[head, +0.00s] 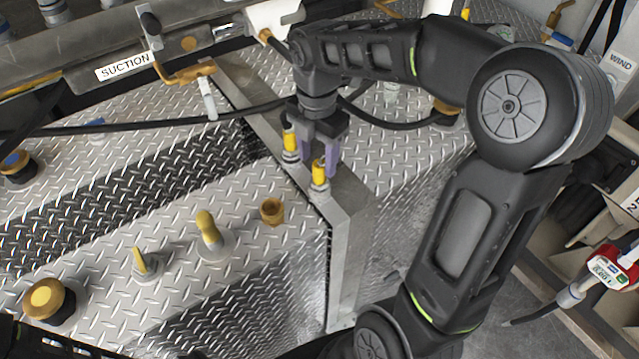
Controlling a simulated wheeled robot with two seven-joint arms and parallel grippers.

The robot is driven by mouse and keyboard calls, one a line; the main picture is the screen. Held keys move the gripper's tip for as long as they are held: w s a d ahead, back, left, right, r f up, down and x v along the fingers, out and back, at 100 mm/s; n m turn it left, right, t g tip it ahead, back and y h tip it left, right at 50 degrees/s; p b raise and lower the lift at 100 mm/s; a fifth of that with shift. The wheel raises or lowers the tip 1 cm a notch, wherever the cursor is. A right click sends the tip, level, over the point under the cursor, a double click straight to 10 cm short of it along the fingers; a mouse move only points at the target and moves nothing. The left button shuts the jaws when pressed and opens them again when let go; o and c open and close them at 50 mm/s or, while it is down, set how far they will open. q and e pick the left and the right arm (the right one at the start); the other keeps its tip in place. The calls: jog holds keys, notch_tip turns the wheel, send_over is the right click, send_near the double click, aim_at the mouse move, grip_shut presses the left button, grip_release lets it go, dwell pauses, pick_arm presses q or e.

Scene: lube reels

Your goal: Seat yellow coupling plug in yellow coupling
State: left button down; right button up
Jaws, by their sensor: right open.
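Two small yellow cylindrical fittings with silver bases stand on the metal divider between the tread-plate tank tops in the head view. One yellow fitting (319,173) is nearer and the other yellow fitting (290,141) is farther and to the left. I cannot tell which is the coupling and which is the plug. My right gripper (320,165) points down with its purple fingers open, close around or just behind the nearer fitting. Contact cannot be made out. My left gripper is not in view.
A yellow-tipped cone (208,226), a smaller one (140,263), a brass cap (272,210) and a large yellow-topped cap (42,297) stand on the near tank top. Black hoses (180,125) cross behind my gripper. A red-and-white hose nozzle (608,268) is at right.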

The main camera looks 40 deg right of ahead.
aim_at(320, 180)
notch_tip(320, 180, down, 5)
jog(key=shift+d+r+p, duration=0.1)
jog(key=shift+d+p, duration=0.05)
jog(key=shift+p, duration=0.25)
jog(key=shift+c, duration=0.2)
grip_shut()
dwell(0.5)
